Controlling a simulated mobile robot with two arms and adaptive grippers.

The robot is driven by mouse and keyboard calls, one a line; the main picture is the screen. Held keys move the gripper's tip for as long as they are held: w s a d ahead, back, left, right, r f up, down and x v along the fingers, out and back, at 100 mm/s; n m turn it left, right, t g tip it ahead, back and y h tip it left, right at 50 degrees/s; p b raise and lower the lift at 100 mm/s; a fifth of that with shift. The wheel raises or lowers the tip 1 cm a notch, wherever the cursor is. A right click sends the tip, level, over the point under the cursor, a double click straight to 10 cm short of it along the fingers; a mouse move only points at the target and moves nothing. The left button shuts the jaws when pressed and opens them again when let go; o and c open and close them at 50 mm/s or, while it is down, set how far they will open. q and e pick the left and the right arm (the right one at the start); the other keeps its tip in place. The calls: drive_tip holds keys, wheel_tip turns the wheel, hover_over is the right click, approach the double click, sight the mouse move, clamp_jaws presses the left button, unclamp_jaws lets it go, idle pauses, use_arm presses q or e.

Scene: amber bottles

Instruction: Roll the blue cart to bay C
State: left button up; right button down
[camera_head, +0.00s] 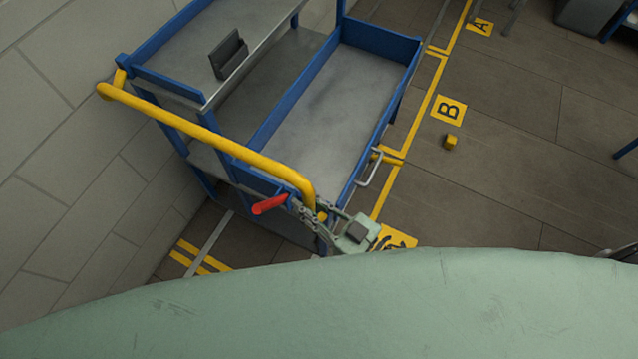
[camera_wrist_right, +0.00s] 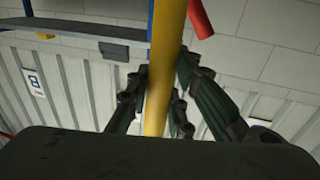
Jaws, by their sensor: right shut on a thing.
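The blue cart (camera_head: 378,40) stands along the grey wall, with grey shelves and a yellow push handle (camera_head: 205,128) on its near side. My right gripper (camera_head: 313,208) is shut on the handle at its lower right end. In the right wrist view the yellow bar (camera_wrist_right: 165,60) runs between the fingers (camera_wrist_right: 160,95). A red lever (camera_head: 270,204) sits beside the grip. Yellow floor marks show B (camera_head: 448,110) and A (camera_head: 480,27) to the right of the cart. Another yellow mark (camera_head: 396,238), its letter mostly hidden, lies by my right gripper. My left gripper is out of view.
A dark holder (camera_head: 228,54) is on the cart's upper shelf. A small yellow block (camera_head: 450,142) lies on the floor near B. Yellow lines (camera_head: 412,115) run along the cart's right side. The floor at right is mostly open. A grey bin (camera_head: 588,14) stands at the far right.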

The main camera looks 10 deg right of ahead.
drive_tip(key=s+a, duration=1.1)
drive_tip(key=s, duration=0.5)
drive_tip(key=shift+a, duration=0.35)
drive_tip(key=c, duration=1.6)
unclamp_jaws()
drive_tip(key=shift+s, duration=0.1)
drive_tip(key=shift+o, duration=0.2)
drive_tip(key=shift+s+d, duration=0.1)
drive_tip(key=v, duration=1.1)
drive_tip(key=shift+s+d, duration=0.25)
